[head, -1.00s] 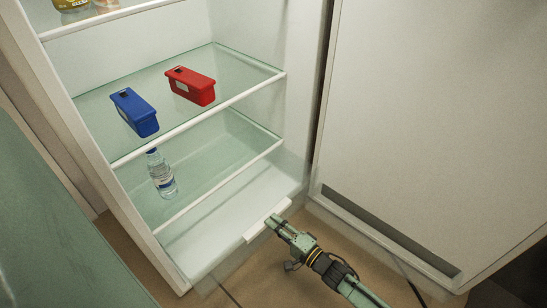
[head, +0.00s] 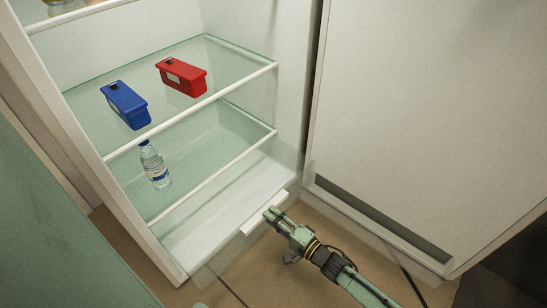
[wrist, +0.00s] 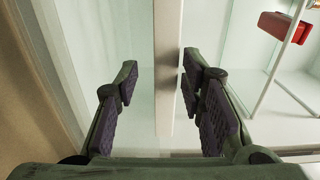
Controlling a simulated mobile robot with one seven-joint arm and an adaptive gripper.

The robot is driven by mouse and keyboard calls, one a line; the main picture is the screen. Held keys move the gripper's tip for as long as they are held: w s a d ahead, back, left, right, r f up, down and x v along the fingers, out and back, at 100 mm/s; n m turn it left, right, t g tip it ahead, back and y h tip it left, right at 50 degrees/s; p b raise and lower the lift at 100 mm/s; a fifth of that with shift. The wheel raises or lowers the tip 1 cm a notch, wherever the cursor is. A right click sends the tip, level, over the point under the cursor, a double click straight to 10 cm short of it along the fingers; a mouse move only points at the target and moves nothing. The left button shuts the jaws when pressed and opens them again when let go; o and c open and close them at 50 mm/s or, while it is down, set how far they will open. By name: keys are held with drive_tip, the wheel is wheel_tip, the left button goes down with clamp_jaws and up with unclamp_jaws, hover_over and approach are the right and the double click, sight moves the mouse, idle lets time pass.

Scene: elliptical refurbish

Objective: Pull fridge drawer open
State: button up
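The fridge drawer (head: 215,258) is at the bottom of the open fridge, with a see-through front and a white bar handle (head: 252,226) along its top edge. How far the drawer stands out is hard to tell. My gripper (head: 271,214) is at the right end of this handle in the head view. In the wrist view my gripper (wrist: 158,90) is open, with one finger on each side of a white upright bar, which looks like the handle (wrist: 166,60). Gaps show between the bar and the fingers.
A blue box (head: 125,105) and a red box (head: 182,77) stand on the glass shelf. A water bottle (head: 155,167) stands below it, above the drawer. The open fridge door (head: 420,120) is on the right.

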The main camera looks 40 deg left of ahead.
drive_tip(key=shift+r, duration=0.15)
drive_tip(key=d, duration=1.2)
drive_tip(key=shift+s, duration=0.45)
